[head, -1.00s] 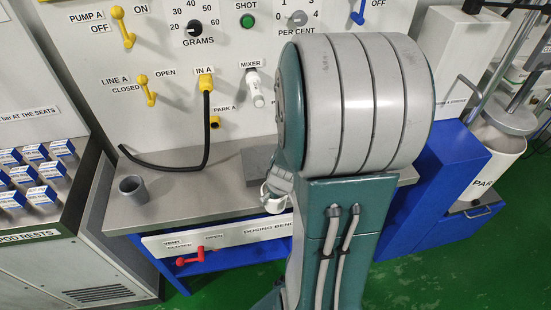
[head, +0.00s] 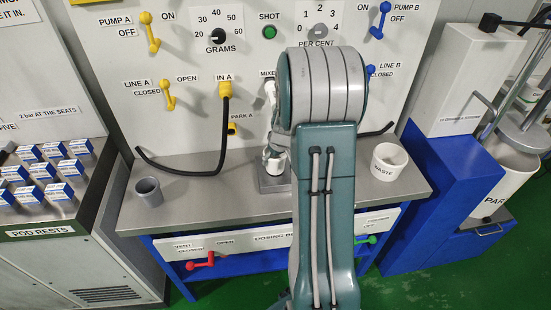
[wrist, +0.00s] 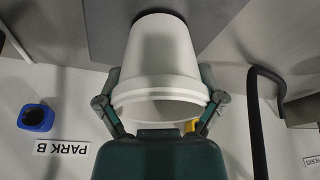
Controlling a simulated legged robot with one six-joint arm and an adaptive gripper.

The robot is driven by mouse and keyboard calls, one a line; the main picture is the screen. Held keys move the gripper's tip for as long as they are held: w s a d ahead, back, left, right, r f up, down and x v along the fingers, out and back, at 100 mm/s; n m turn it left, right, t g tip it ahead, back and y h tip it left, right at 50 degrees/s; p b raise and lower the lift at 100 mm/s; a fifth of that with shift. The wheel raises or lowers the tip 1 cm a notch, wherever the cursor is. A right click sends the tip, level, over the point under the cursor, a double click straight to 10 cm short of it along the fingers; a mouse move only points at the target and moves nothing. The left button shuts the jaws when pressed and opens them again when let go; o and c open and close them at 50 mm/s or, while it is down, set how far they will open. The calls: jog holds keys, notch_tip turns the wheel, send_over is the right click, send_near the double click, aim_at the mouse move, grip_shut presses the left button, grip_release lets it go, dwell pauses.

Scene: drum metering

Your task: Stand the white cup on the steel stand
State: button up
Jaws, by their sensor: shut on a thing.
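The white cup (wrist: 160,60) fills the upper middle of the wrist view, its wider rim towards me and its narrower end towards a grey surface. My gripper (wrist: 160,98) is shut on it, one finger on each side. I cannot tell whether the cup touches that surface. The steel stand (head: 268,184) is a grey block on the bench in the head view, partly hidden behind my arm. My arm also hides most of the gripper and cup there.
The steel bench (head: 220,205) holds a grey cup (head: 148,192) at left and a white WASTE tub (head: 388,164) at right. A black hose (head: 185,172) curves from IN A. A blue cabinet (head: 440,190) stands right. Blue-labelled pods (head: 45,172) sit at far left.

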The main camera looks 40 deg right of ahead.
jog(key=shift+d+f, duration=0.2)
jog(key=shift+d, duration=0.3)
jog(key=o, duration=0.8)
jog(key=shift+d, duration=0.1)
jog(key=shift+o, duration=0.2)
jog(key=shift+a, duration=0.4)
jog(key=shift+s+r, duration=0.1)
jog(key=shift+r, duration=0.25)
jog(key=v, duration=0.4)
jog(key=shift+d+r, duration=0.3)
jog(key=s+a, duration=0.2)
jog(key=s, duration=1)
jog(key=a+r+n+t, duration=0.1)
jog(key=a+r, duration=0.6)
jog(key=a, duration=0.3)
jog(key=a+r+n, duration=0.1)
jog(key=a+r, duration=0.5)
jog(key=a, duration=0.4)
jog(key=s+a+r+t, duration=0.1)
jog(key=s+a+r, duration=0.3)
jog(key=s+a, duration=0.1)
jog(key=shift+s+a+y, duration=0.3)
jog(key=shift+s, duration=0.5)
